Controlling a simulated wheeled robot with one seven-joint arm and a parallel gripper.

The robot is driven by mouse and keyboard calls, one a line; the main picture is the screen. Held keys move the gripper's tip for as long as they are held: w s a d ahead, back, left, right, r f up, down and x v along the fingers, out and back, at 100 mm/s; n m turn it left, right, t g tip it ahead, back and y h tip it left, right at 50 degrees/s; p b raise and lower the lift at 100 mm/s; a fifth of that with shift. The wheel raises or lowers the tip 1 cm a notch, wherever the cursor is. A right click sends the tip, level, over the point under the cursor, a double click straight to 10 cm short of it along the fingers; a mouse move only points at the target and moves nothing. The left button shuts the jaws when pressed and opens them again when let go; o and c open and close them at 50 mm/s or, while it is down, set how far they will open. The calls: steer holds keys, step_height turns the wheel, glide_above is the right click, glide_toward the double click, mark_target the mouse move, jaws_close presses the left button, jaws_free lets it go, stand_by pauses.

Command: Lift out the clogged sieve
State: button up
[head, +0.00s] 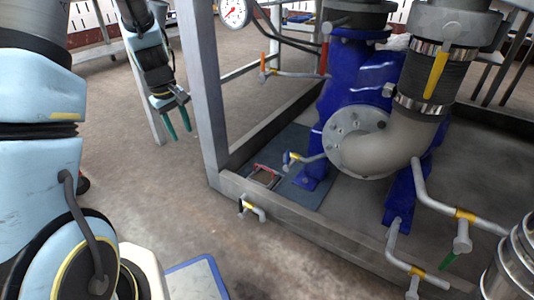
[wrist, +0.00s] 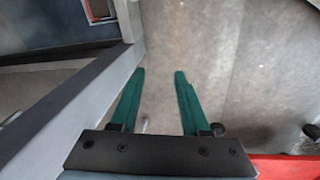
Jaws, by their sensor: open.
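A small sieve with a red rim and a dark brownish inside (head: 264,176) sits low in the frame's near left corner, in or on a blue-grey plate (head: 305,198). I cannot tell how deep it sits. My gripper (head: 181,134) hangs outside the frame, left of its upright post and above the floor, well apart from the sieve. Its two green fingers are open and empty, pointing down. The wrist view shows the fingers (wrist: 160,74) over bare floor.
The grey frame has an upright post (head: 203,90) between my gripper and the sieve. A blue pump (head: 343,95), a pipe elbow (head: 385,148) and a yellow-handled valve (head: 293,158) stand close to the sieve. A blue-rimmed pale tray (head: 197,280) is at the lower left.

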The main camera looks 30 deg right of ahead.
steer(key=w+d+f+n, duration=0.25)
steer(key=d+f, duration=0.65)
steer(key=d, duration=0.5)
steer(key=b, duration=0.5)
glide_above(264, 177)
steer(key=s+d, duration=0.1)
steer(key=s, duration=0.2)
steer(key=shift+h, duration=0.3)
steer(key=a+x, duration=0.1)
steer(key=x, duration=0.5)
steer(key=s+a+x, duration=0.1)
steer(key=x, duration=0.6)
steer(key=s+a+x, duration=0.1)
steer(key=x, duration=0.6)
steer(key=shift+a+f, duration=0.1)
steer(key=shift+f, duration=0.6)
steer(key=shift+c, duration=0.2)
jaws_close()
